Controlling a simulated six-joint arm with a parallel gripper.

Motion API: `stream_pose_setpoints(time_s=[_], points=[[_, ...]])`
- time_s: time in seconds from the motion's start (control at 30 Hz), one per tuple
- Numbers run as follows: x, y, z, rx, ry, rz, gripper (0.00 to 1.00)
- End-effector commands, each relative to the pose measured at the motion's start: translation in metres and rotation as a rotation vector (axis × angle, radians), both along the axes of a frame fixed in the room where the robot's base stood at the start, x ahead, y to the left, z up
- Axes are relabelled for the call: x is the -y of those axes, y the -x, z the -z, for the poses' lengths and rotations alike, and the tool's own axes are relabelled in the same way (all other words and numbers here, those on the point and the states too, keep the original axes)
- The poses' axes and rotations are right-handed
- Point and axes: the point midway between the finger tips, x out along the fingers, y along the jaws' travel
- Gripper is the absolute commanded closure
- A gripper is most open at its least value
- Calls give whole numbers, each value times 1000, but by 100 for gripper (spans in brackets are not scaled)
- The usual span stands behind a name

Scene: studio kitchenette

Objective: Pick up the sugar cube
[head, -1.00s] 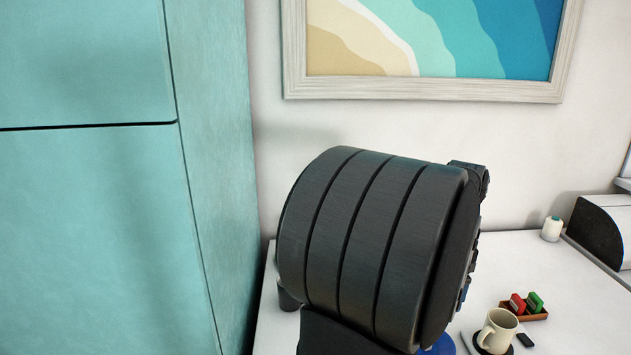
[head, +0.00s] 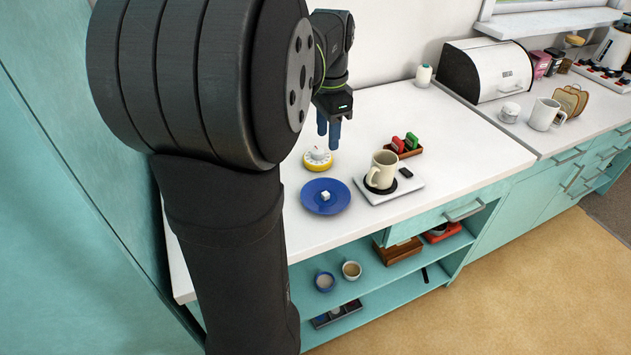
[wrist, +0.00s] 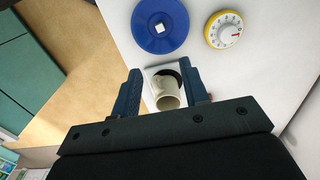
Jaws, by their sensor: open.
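The white sugar cube (head: 326,195) lies near the middle of a round blue plate (head: 312,204) on the white counter. In the wrist view the sugar cube (wrist: 160,28) is on the plate (wrist: 179,14) near the top edge. My gripper (head: 328,142) is above the counter, behind the plate in the head view, with its blue fingers pointing down. In the wrist view the gripper (wrist: 162,92) has its two fingers apart, with nothing held.
A yellow-rimmed dial timer (head: 318,159) stands close behind the plate. To its right are the cream mug (head: 384,167) on a dark coaster and a white tray (head: 412,186), and a small brown holder (head: 411,153) with red and green items. A bread box (head: 487,69) stands farther right.

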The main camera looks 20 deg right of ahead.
Motion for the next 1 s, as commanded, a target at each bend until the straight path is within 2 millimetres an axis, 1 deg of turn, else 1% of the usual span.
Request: stream_pose_setpoints(time_s=[0.27,0.37,0.47,0.7,0.8,0.9,1.0], points=[[-7,9,3,0,0,-164,59],[-8,10,12,-3,-2,-176,59],[-8,10,30,-4,-3,-175,59],[-8,9,83,-4,-3,-175,59],[-8,9,102,-3,-3,-174,59],[-7,9,116,-2,-2,-174,59],[-7,9,122,-1,-1,-174,59]])
